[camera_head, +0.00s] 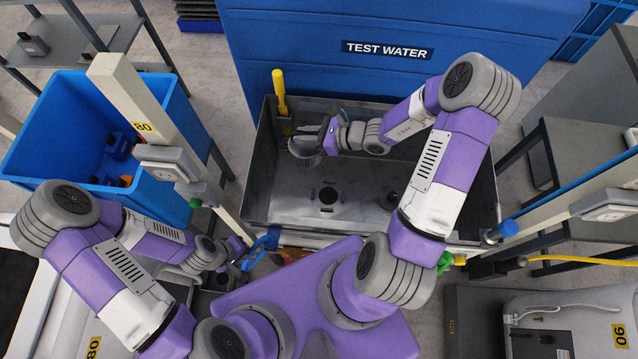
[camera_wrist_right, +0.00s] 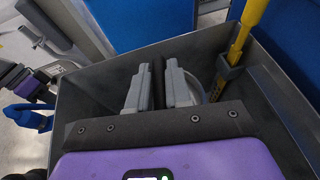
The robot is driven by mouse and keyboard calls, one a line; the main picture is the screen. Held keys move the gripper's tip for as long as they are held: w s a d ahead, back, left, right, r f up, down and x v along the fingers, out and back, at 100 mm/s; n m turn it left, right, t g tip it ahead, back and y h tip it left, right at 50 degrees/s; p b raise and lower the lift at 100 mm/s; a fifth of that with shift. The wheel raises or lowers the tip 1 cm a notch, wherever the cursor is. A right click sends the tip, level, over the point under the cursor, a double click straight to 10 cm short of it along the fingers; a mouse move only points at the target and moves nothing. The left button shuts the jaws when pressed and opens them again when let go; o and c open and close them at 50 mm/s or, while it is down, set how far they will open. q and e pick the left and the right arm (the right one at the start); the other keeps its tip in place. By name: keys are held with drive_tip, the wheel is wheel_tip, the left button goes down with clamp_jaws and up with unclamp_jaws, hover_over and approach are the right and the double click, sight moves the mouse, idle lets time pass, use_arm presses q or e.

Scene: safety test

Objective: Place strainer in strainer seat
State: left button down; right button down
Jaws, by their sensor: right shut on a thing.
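The strainer (camera_head: 305,150) is a small grey round basket at the left of the grey basin, above its floor. My right gripper (camera_head: 311,138) is shut on the strainer's edge. In the right wrist view my right gripper's fingers (camera_wrist_right: 162,88) hide most of it, and only a thin curved rim (camera_wrist_right: 217,88) shows beside them. A dark round hole (camera_head: 328,195), which looks like the strainer seat, is in the basin floor, below and right of the strainer in the head view. My left gripper (camera_head: 238,272) is low at the left, outside the basin; its jaw opening is too small to make out.
The basin's walls (camera_head: 250,190) surround my right gripper. A yellow-handled post (camera_head: 279,90) stands at the back left wall. A dark knob-like part (camera_head: 388,200) sits right of the hole. A blue bin (camera_head: 50,135) and a pale post (camera_head: 130,95) stand left.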

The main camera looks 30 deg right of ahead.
drive_tip(key=s+d+f+m+t+h+b, duration=0.1)
drive_tip(key=d+f+m+h+b, duration=0.1)
drive_tip(key=f, duration=0.9)
drive_tip(key=s+d+f+m+t+h+b, duration=0.1)
drive_tip(key=f+b, duration=0.4)
drive_tip(key=f, duration=0.7)
drive_tip(key=s+d+f+m+t+h+b, duration=0.1)
drive_tip(key=d+f+m+t+h+b, duration=0.1)
drive_tip(key=f, duration=1)
drive_tip(key=shift+d+f+m+h+b, duration=0.2)
drive_tip(key=shift+d+m+h+b, duration=0.7)
drive_tip(key=shift+d+b, duration=0.2)
drive_tip(key=shift+f, duration=0.1)
drive_tip(key=c, duration=1.1)
unclamp_jaws()
drive_tip(key=shift+o, duration=0.2)
